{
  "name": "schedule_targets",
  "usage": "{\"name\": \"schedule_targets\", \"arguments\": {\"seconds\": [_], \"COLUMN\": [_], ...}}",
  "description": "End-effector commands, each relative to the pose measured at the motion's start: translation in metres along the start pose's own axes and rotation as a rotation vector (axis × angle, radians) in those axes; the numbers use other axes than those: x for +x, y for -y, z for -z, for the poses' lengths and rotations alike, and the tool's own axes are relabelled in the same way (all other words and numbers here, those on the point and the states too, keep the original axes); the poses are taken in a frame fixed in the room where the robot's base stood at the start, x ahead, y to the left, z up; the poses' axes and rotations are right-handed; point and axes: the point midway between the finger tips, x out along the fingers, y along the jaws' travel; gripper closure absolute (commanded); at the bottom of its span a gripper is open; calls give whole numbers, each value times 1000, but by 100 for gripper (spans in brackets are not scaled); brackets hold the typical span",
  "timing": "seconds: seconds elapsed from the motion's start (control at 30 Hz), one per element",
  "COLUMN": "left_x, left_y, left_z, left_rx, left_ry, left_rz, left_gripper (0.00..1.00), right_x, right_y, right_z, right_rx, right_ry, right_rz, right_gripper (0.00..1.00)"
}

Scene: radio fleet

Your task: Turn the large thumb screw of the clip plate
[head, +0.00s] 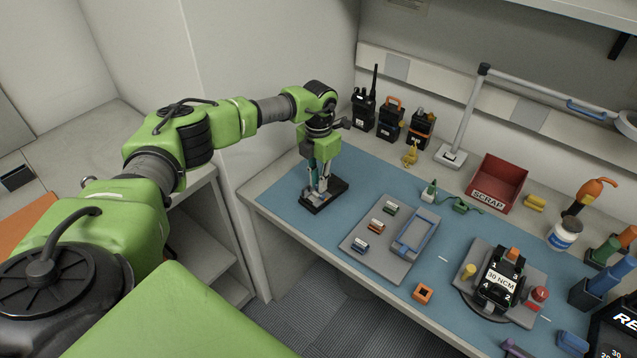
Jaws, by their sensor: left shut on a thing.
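My left gripper (321,184) points straight down at a dark block (336,194) on the back left of the blue mat. It is shut on a small part at the top of this block; its fingers hide that part, and I cannot tell whether it is the large thumb screw. I cannot clearly make out the clip plate or the screw. The dark block lies flat on the mat. My right gripper does not show.
A grey tray (372,262) with small clips and a blue frame lies right of the block. Several radios (364,110) stand behind. Bare mat (285,205) lies left.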

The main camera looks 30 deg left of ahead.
Motion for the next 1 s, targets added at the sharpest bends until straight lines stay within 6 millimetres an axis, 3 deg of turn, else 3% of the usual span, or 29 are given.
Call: {"name": "schedule_targets", "arguments": {"seconds": [0.5, 1.0], "left_x": [1, -1], "left_y": [0, 0], "left_z": [-1, -1], "left_rx": [443, 557], "left_ry": [2, 1], "left_rz": [-1, -1], "left_gripper": [100, 100], "right_x": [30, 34], "right_y": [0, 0], "right_z": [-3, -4], "right_rx": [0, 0], "right_ry": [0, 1], "right_rz": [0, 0], "right_gripper": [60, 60]}}
